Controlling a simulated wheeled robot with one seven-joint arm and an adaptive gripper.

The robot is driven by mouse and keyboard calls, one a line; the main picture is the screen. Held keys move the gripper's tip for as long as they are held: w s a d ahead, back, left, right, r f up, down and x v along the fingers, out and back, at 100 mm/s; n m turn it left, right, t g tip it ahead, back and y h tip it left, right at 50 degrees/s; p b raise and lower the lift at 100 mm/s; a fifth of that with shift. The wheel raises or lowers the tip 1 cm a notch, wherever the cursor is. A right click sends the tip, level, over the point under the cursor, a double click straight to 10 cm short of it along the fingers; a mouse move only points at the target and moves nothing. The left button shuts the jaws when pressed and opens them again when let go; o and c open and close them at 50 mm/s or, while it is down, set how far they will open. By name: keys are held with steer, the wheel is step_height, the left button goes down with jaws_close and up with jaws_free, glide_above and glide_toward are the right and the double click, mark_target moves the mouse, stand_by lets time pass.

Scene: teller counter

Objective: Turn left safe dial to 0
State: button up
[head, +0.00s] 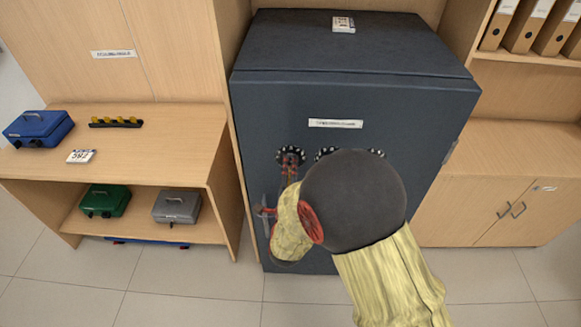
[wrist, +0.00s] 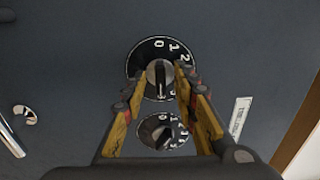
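The left safe dial (wrist: 148,50) is a black disc with white digits and a grey hub with a black bar knob. In the wrist view 0, 1 and 2 show along its top and right; the knob's bar runs up and down, its longer end pointing down, away from the 0. My gripper (wrist: 162,80) is open, with one yellow finger on each side of the knob and visible gaps; contact is not clear. Fingers hide parts of the dial's sides. In the head view, my gripper (head: 289,172) is just below the left dial (head: 290,153) on the dark safe (head: 262,105).
A second dial (wrist: 150,128) lies below the left one in the wrist view. More dials (head: 325,152) show partly behind my arm. A handle (wrist: 12,137) is beside the dials. A wooden shelf (head: 150,165) with cash boxes stands left; a cabinet (head: 460,190) stands right.

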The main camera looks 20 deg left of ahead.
steer(key=shift+w+a, duration=0.1)
steer(key=shift+w, duration=0.4)
jaws_close()
stand_by(0.3)
